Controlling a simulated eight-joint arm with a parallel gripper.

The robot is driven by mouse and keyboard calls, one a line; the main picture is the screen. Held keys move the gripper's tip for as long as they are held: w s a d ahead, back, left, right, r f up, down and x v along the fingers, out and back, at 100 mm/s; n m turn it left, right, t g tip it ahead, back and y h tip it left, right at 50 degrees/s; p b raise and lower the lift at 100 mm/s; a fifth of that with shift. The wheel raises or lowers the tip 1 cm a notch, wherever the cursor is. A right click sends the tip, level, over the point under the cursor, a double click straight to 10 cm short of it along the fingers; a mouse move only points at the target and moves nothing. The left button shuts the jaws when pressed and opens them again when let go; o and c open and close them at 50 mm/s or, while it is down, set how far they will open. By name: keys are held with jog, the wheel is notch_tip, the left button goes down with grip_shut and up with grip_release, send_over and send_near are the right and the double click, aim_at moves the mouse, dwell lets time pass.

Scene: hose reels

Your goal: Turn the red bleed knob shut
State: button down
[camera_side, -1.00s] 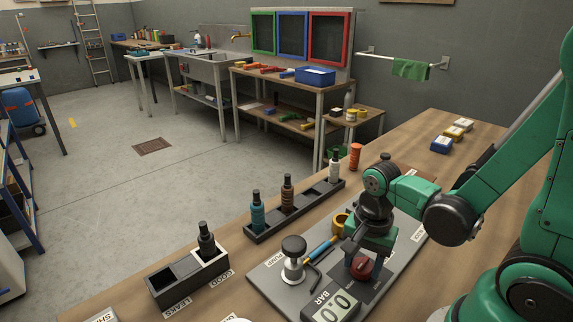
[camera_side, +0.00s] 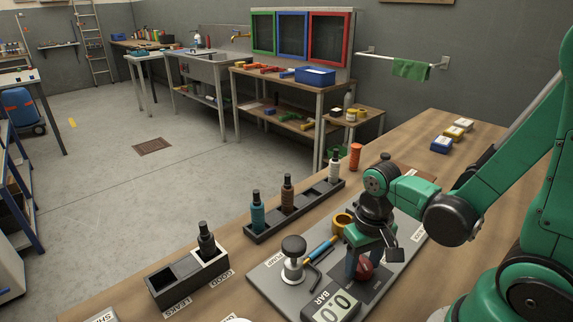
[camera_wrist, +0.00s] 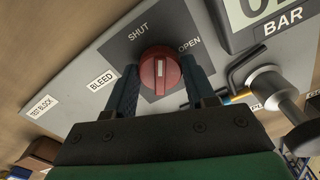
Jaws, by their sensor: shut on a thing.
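The red bleed knob (camera_wrist: 160,72) sits on a dark plate marked SHUT and OPEN, with BLEED on a label beside it. Its white mark runs roughly up and down in the wrist view, between the two words; I cannot tell its exact setting. My gripper (camera_wrist: 161,76) has one blue finger on each side of the knob and is shut on it. In the side view the knob (camera_side: 365,270) shows low between my fingers, partly hidden by them.
On the grey board are a BAR display (camera_side: 334,308), a pump with a black top (camera_side: 293,255) and a blue-handled tool (camera_side: 320,248). A rack of bottles (camera_side: 295,210) and a two-bay box (camera_side: 187,275) stand left of the board.

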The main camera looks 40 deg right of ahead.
aim_at(363, 262)
jog(key=n, duration=0.6)
jog(key=shift+n, duration=0.4)
dwell(0.4)
jog(key=shift+c, duration=1.4)
grip_release()
jog(key=shift+r, duration=2.8)
jog(key=w+a+r+m+t, duration=0.2)
jog(key=w+r+t, duration=0.4)
jog(key=t, duration=0.1)
jog(key=shift+a, duration=0.25)
